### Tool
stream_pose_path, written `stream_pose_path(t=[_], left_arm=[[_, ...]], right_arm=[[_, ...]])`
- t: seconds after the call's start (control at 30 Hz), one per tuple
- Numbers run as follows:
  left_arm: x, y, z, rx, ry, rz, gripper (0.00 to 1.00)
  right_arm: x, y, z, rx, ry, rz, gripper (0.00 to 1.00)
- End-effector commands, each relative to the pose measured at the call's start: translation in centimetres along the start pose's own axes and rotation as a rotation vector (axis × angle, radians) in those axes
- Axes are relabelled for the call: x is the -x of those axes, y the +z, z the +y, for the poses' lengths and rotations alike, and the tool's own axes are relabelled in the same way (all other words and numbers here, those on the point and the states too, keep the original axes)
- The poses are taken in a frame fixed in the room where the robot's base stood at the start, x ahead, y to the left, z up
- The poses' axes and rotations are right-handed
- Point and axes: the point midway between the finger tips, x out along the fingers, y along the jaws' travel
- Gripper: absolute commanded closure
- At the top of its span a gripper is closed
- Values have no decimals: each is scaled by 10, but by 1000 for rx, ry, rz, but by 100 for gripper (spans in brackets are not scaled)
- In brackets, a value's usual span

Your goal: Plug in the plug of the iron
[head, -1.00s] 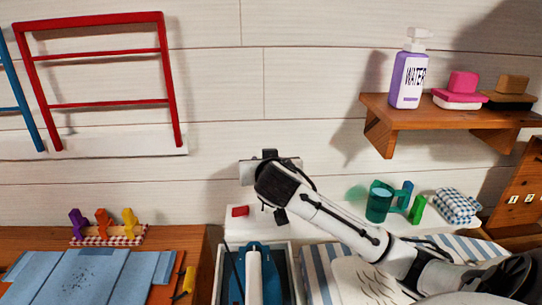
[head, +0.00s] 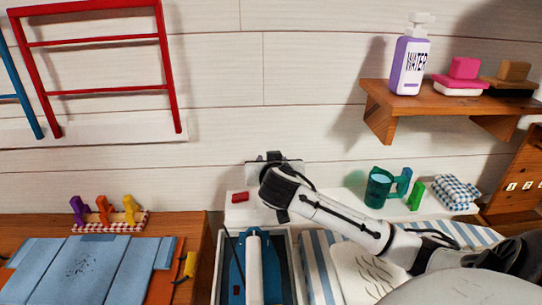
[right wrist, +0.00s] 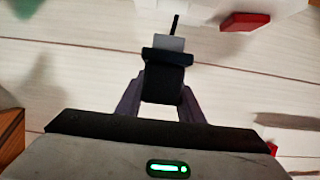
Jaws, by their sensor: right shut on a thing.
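My right gripper (head: 281,212) is shut on a plug in front of the white plank wall, close above the white ledge. The right wrist view shows the gripper (right wrist: 163,75) from close by. Its two fingers hold the plug (right wrist: 170,43), which has a dark body, a light grey block and a thin black piece standing out. In the head view my gripper and wrist mostly hide the plug. A blue and white thing, apparently the iron (head: 253,270), lies in a tray below, with a thin black cord beside it. My left gripper is not in view.
A small red block (head: 240,197) lies on the white ledge (head: 325,208) left of my gripper; it also shows in the wrist view (right wrist: 245,21). A teal mug (head: 378,190) and green block (head: 416,196) stand to the right. A wooden shelf (head: 425,98) juts out above right.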

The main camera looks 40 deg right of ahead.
Motion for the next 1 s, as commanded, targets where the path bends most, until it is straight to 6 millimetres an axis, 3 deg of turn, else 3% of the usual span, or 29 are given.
stream_pose_path(t=[0.6, 1.0], left_arm=[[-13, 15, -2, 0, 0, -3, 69], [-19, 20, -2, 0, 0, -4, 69]], right_arm=[[-15, 37, 0, 0, -2, -1, 89], [-19, 47, 0, 1, -1, 0, 89]])
